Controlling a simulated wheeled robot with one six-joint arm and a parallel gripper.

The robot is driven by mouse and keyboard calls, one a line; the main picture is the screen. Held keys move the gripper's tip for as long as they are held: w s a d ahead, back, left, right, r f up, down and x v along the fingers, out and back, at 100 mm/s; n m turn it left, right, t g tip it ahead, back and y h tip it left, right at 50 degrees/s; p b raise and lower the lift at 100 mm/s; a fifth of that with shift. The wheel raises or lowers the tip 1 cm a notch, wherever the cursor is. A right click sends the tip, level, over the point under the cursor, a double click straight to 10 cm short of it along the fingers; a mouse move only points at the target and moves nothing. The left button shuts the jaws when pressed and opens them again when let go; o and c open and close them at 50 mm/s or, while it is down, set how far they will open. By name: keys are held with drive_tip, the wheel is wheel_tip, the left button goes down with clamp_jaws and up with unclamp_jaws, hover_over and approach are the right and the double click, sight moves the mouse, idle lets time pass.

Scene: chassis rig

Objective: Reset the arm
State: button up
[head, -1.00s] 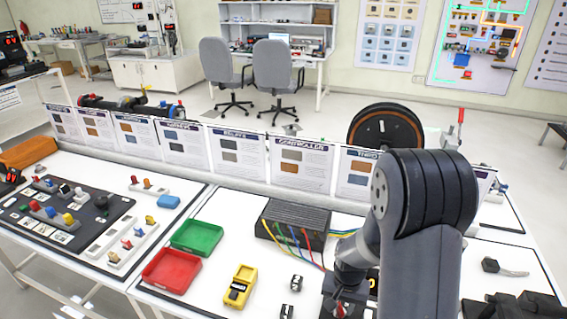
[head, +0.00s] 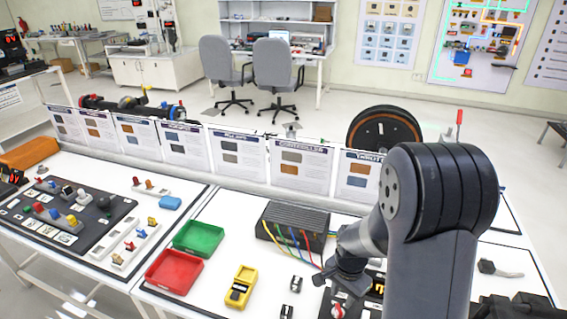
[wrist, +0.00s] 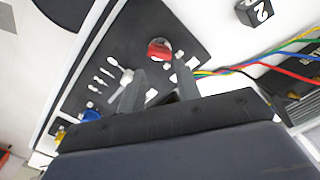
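My arm stands at the right of the head view, bent over the white bench. My gripper (head: 348,284) is at the end of it, pointing down above a black panel at the front edge. In the wrist view my gripper (wrist: 160,84) shows two grey fingers apart with nothing between them. Beyond the fingers is the black panel (wrist: 190,33) with a red knob (wrist: 159,49). The red knob also shows in the head view (head: 338,311), below my gripper and apart from it. The arm hides part of the panel.
A black box (head: 292,224) with coloured wires lies left of my gripper. A yellow meter (head: 240,287), a red tray (head: 174,271) and a green tray (head: 199,238) are farther left. A row of upright cards (head: 238,158) and a dark wheel (head: 384,131) stand behind.

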wheel_tip(320, 180, up, 3)
drive_tip(key=shift+r, duration=0.2)
drive_tip(key=shift+s, duration=0.15)
idle(0.3)
